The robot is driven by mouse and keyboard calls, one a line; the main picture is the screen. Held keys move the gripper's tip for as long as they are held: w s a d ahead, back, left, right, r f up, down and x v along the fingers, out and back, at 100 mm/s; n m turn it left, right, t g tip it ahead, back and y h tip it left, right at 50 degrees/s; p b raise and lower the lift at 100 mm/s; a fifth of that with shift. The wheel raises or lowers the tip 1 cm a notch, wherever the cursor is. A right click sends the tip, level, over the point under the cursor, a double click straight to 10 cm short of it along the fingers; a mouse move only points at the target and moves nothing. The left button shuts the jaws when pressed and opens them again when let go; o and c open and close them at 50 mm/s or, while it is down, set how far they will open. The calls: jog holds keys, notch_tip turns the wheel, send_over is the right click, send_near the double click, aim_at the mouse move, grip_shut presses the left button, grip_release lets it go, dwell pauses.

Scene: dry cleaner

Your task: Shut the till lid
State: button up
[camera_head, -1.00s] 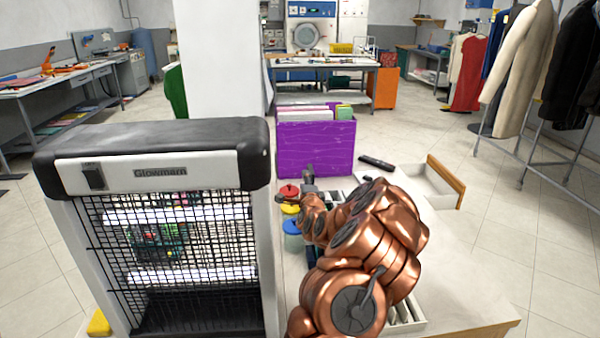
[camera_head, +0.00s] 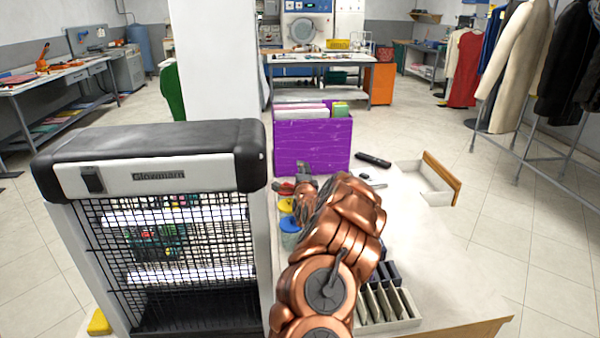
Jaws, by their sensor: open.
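I cannot clearly make out a till or its lid; it may be hidden behind my arm or the heater. An open drawer with a wooden front (camera_head: 441,176) juts out at the right side of the white counter (camera_head: 455,262). My gripper (camera_head: 304,168) is small and partly hidden by my copper arm. It is open, just in front of the purple file box (camera_head: 312,147), above the coloured-lid jars. I cannot tell whether it touches anything. A tray with several slots (camera_head: 402,322) lies on the counter to the right of my arm, partly covered by it.
A black handset (camera_head: 373,159) lies right of the file box. The counter's right front is clear.

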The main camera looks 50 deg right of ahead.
grip_shut()
dwell(0.6)
